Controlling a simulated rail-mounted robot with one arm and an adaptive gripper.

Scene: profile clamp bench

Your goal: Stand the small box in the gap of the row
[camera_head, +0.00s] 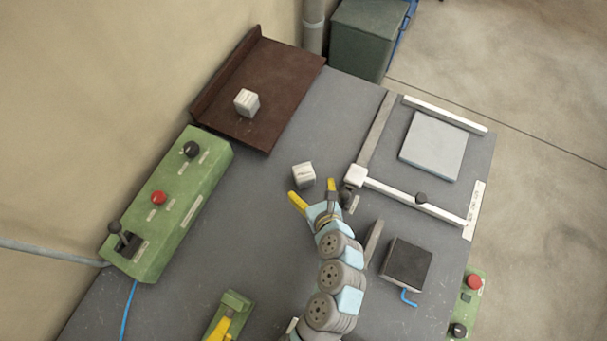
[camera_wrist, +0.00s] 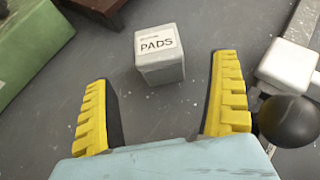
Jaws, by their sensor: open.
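A small white box (camera_head: 304,175) stands on the grey bench just beyond my gripper (camera_head: 314,194). In the wrist view the small box (camera_wrist: 160,58) is upright and reads "PADS". My gripper's yellow fingers are open and empty; the box is ahead of their tips, roughly between their lines, and not held. A second small white box (camera_head: 246,102) stands alone on the brown tray (camera_head: 285,72) at the back left. I cannot make out a row with a gap in these views.
A clamp frame with a white end block (camera_head: 356,175) and black knob (camera_wrist: 288,121) is close on the right. A green control box (camera_head: 170,205) stands left. A dark block (camera_head: 407,263) lies front right. Bare bench lies between the small box and the tray.

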